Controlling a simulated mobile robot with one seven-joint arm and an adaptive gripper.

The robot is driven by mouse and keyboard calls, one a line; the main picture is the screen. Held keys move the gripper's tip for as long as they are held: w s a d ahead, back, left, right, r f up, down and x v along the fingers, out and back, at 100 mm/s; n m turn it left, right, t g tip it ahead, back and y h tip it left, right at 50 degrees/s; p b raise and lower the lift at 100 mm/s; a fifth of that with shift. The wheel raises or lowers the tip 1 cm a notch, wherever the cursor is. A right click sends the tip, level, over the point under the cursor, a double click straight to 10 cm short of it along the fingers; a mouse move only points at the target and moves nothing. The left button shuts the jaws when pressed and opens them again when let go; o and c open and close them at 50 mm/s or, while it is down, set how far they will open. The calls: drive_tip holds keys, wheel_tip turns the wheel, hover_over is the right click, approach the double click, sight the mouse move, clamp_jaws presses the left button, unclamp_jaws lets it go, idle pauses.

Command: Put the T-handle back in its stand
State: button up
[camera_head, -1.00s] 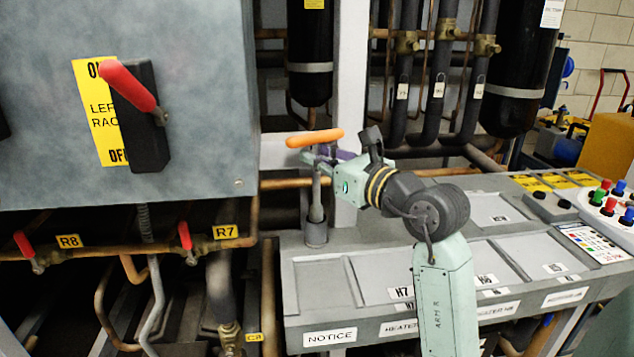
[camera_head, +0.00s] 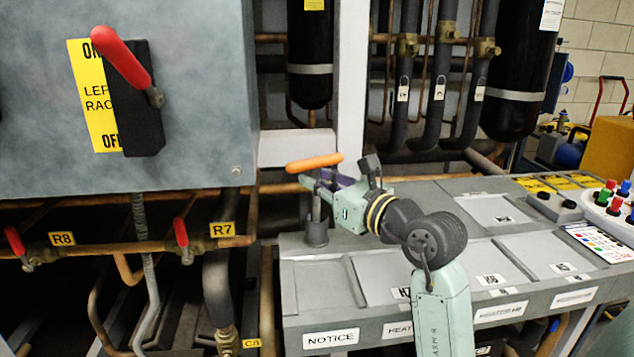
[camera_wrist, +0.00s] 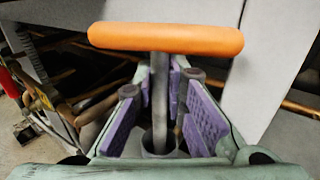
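The T-handle has an orange crossbar (camera_head: 314,162) on a thin grey shaft (camera_wrist: 160,100). It stands upright, and the shaft's lower end runs into the grey cylindrical stand (camera_head: 316,234) at the console's left end. The stand's rim also shows in the wrist view (camera_wrist: 162,152), around the shaft. My gripper (camera_head: 318,184) is at the shaft, below the crossbar. In the wrist view its purple pads lie on both sides of the shaft with gaps showing, so it looks open around it. The shaft's bottom tip is hidden inside the stand.
A grey console (camera_head: 370,328) with recessed panels carries the stand. A white upright post (camera_head: 351,90) and horizontal copper pipes are close behind. A grey switch box (camera_head: 205,90) with a red lever (camera_head: 122,58) hangs at the left. Colored buttons are at the right.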

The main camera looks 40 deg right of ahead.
drive_tip(key=o, duration=0.4)
drive_tip(key=shift+r, duration=0.15)
drive_tip(key=shift+r+p, duration=0.3)
drive_tip(key=shift+p, duration=0.2)
drive_tip(key=shift+s+d+b, duration=0.15)
drive_tip(key=shift+s+b, duration=1.05)
drive_tip(key=shift+s, duration=1.8)
drive_tip(key=shift+s+d+b, duration=0.1)
drive_tip(key=shift+s+b, duration=1.1)
drive_tip(key=shift+s, duration=1.8)
drive_tip(key=shift+f, duration=0.1)
